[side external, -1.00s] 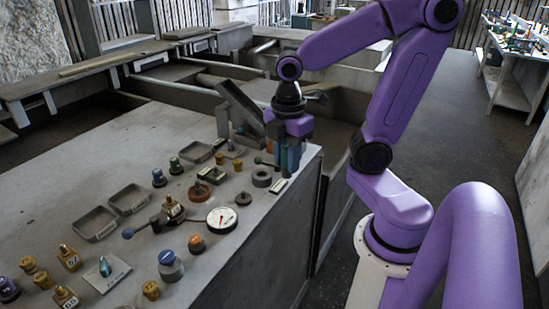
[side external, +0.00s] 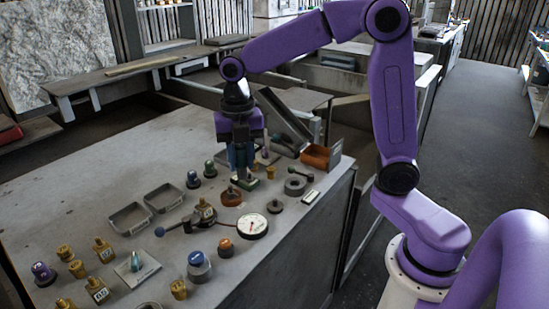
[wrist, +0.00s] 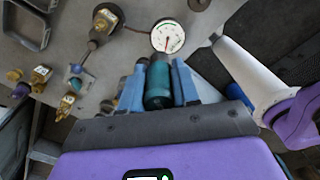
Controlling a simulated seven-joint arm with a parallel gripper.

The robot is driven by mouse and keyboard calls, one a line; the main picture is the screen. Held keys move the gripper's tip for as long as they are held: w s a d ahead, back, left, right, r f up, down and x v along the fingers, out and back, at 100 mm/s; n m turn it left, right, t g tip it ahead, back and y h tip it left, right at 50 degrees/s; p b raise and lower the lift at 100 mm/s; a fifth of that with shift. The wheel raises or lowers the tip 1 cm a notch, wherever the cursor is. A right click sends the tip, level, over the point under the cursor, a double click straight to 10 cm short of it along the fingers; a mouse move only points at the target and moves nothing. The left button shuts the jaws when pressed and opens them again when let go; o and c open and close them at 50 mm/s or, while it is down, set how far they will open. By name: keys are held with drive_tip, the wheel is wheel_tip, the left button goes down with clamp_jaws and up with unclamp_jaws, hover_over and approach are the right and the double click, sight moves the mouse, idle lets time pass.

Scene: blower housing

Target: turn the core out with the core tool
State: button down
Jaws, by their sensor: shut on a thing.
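My gripper (side external: 241,160) is shut on a teal cylindrical tool handle, likely the core tool. In the wrist view the handle (wrist: 157,85) sits between the blue fingers, with a dark collar at its far end. In the side view the gripper points down at the back right of the bench, above or at a small green-topped block (side external: 247,183). The fingers hide most of the tool, and I cannot tell whether its tip touches anything. No part is clearly recognisable as the core or its housing.
A white dial gauge (side external: 252,226), a brown round part (side external: 231,198) and a grey ring (side external: 295,185) stand close by. An orange bin (side external: 318,157) is at the right edge. Bare bench (side external: 90,185) is at far left.

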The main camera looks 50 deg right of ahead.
drive_tip(key=w+a+f+n, duration=0.1)
drive_tip(key=w+n, duration=0.1)
drive_tip(key=w, duration=0.1)
drive_tip(key=w+a+f+n, duration=0.1)
drive_tip(key=w+a+n, duration=0.1)
drive_tip(key=w+n, duration=0.1)
drive_tip(key=w+a+f+n, duration=0.1)
drive_tip(key=w+a+n, duration=0.1)
drive_tip(key=w+n, duration=0.1)
drive_tip(key=shift+w+f, duration=0.3)
drive_tip(key=shift+f, duration=0.1)
drive_tip(key=m, duration=0.9)
drive_tip(key=shift+m, duration=0.4)
drive_tip(key=m, duration=1)
drive_tip(key=shift+m, duration=0.3)
drive_tip(key=shift+f+m, duration=0.25)
drive_tip(key=shift+m, duration=0.15)
drive_tip(key=shift+f, duration=1.25)
drive_tip(key=shift+f, duration=1.5)
